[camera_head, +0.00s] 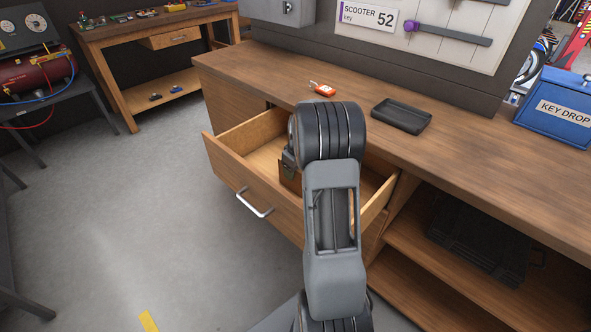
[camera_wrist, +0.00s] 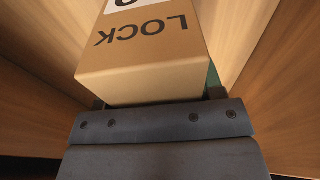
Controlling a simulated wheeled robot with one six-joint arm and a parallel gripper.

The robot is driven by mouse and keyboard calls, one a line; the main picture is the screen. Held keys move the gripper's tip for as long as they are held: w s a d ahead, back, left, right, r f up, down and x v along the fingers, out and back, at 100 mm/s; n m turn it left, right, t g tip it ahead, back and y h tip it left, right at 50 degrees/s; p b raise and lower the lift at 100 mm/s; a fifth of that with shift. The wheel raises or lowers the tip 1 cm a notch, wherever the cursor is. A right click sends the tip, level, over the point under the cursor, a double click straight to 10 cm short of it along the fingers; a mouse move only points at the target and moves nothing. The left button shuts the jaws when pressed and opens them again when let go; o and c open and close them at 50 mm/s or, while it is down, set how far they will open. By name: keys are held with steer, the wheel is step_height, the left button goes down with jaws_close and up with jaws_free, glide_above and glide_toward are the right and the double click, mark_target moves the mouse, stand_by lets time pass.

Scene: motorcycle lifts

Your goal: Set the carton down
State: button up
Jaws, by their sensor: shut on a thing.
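The carton (camera_wrist: 150,62) is a tan box with the black word LOCK on it and a white patch at the top edge of the wrist view. My gripper (camera_wrist: 158,98) is shut on it, with a finger at each side. In the head view a small brown part of the carton (camera_head: 290,177) shows inside the open drawer (camera_head: 224,171), left of my arm. My arm hides most of the carton and the gripper there. Wooden drawer walls rise on both sides in the wrist view. I cannot tell whether the carton touches the drawer floor.
The drawer stands pulled out from the wooden bench (camera_head: 265,80). A dark case (camera_head: 478,238) lies on the shelf below.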

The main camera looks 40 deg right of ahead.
steer(key=shift+f, duration=0.1)
steer(key=shift+f, duration=0.15)
steer(key=o, duration=1)
steer(key=shift+o, duration=0.2)
steer(key=r, duration=0.4)
steer(key=s+r+p, duration=0.1)
steer(key=r, duration=0.7)
steer(key=shift+s, duration=0.2)
steer(key=s+a+r, duration=0.2)
steer(key=a, duration=0.4)
steer(key=s+a+r, duration=0.2)
steer(key=s+a, duration=0.1)
steer(key=a, duration=0.3)
steer(key=s+a+f+m+t, duration=0.1)
steer(key=s+a+f+m, duration=0.1)
steer(key=s+a, duration=0.9)
steer(key=shift+s+a+f+t, duration=0.15)
steer(key=shift+s+f+t, duration=0.15)
steer(key=shift+f, duration=0.1)
